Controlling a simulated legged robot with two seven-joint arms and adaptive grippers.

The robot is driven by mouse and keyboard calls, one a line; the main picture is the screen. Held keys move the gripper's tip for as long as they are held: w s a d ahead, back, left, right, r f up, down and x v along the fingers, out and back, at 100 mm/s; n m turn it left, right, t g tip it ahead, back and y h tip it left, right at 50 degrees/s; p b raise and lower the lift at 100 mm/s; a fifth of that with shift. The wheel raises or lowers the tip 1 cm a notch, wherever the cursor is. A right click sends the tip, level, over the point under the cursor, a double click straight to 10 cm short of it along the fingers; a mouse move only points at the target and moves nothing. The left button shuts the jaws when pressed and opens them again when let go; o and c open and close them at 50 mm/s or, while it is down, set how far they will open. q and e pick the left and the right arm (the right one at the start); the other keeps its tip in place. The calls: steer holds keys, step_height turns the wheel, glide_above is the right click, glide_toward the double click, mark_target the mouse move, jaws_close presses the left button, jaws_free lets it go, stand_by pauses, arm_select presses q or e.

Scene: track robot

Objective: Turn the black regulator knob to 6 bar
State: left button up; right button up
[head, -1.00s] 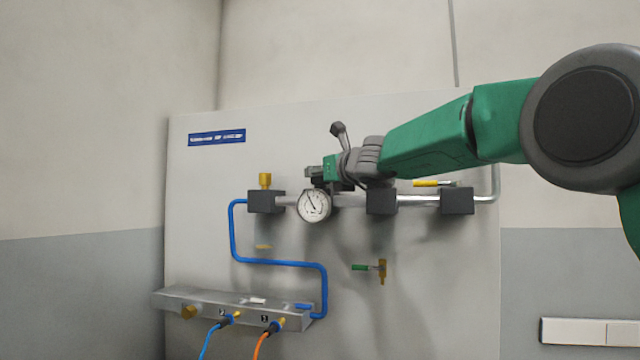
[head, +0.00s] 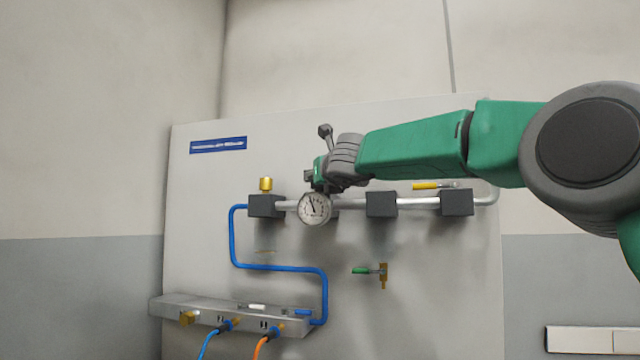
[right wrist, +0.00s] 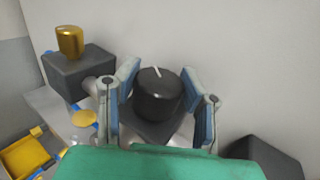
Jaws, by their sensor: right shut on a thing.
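The black regulator knob (right wrist: 158,95) stands upright between the blue-padded fingers of my right gripper (right wrist: 165,100) in the right wrist view. A pale mark line shows on its top, pointing away and slightly left. The gripper is shut on the knob. In the head view my right gripper (head: 316,182) is just above the round white pressure gauge (head: 314,208) and hides the knob. The gauge's needle points up and slightly left; its numbers are too small to read. My left gripper is not in view.
A brass fitting (head: 265,184) tops the left block (head: 266,206). A yellow-handled valve (head: 433,186) sits on the pipe at right, and a green-handled valve (head: 367,270) hangs lower. A manifold (head: 235,308) with blue and orange hoses is at lower left.

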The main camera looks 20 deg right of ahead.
steer(key=shift+w+a+f+m+h, duration=0.15)
steer(key=shift+f+m+h, duration=0.35)
steer(key=shift+h, duration=0.3)
steer(key=shift+a+m+g+h, duration=0.1)
steer(key=shift+m+g+h, duration=0.2)
steer(key=shift+m+h, duration=0.35)
steer(key=shift+r+m+h, duration=0.15)
steer(key=shift+m+h, duration=0.1)
steer(key=shift+h, duration=0.5)
steer(key=m+g+h+p, duration=0.2)
steer(key=h+p, duration=0.1)
steer(key=p, duration=0.2)
steer(key=m+g+h+p, duration=0.1)
steer(key=m+h+p, duration=0.1)
steer(key=p, duration=0.4)
steer(key=m+g+h+p, duration=0.2)
steer(key=h+p, duration=0.1)
steer(key=p, duration=0.2)
steer(key=shift+r+m+g+h, duration=0.25)
steer(key=shift+m+g+h, duration=0.05)
steer(key=shift+f+m+g+h+p, duration=0.25)
steer(key=shift+g+h+p, duration=0.2)
steer(key=shift+p, duration=0.85)
